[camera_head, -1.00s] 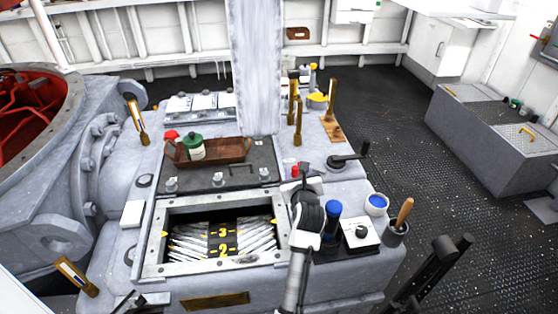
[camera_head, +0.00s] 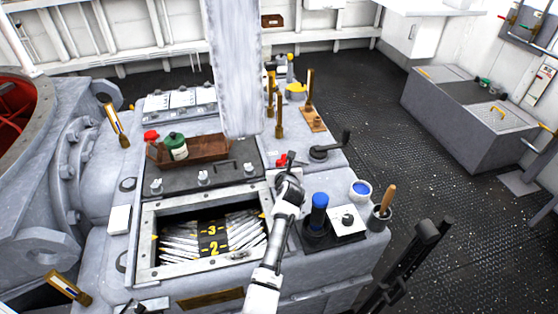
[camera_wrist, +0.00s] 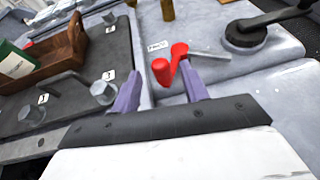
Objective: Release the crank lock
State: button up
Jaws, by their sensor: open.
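A small red lever (camera_head: 281,160), which looks like the crank lock, stands on the grey housing. In the wrist view the red lever (camera_wrist: 178,57) has a rounded red end and shows between my two purple fingertips. A grey pin or bar lies to its right. My gripper (camera_wrist: 158,74) is open; I cannot tell whether either finger touches the lever. In the head view my gripper (camera_head: 287,165) is right beside the lever. The black crank (camera_head: 325,151) lies to the right, its arm and upright handle pointing right; it also shows in the wrist view (camera_wrist: 247,32).
A brown wooden tray (camera_head: 205,154) with a green-lidded jar (camera_head: 177,147) stands left on the dark hatch cover. An open bay (camera_head: 210,238) lies in front. A blue-topped cylinder (camera_head: 319,205), a cup (camera_head: 360,191) and a wooden-handled tool (camera_head: 387,200) stand right.

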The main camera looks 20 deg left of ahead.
aim_at(279, 163)
jog(key=shift+x, duration=2.25)
grip_shut()
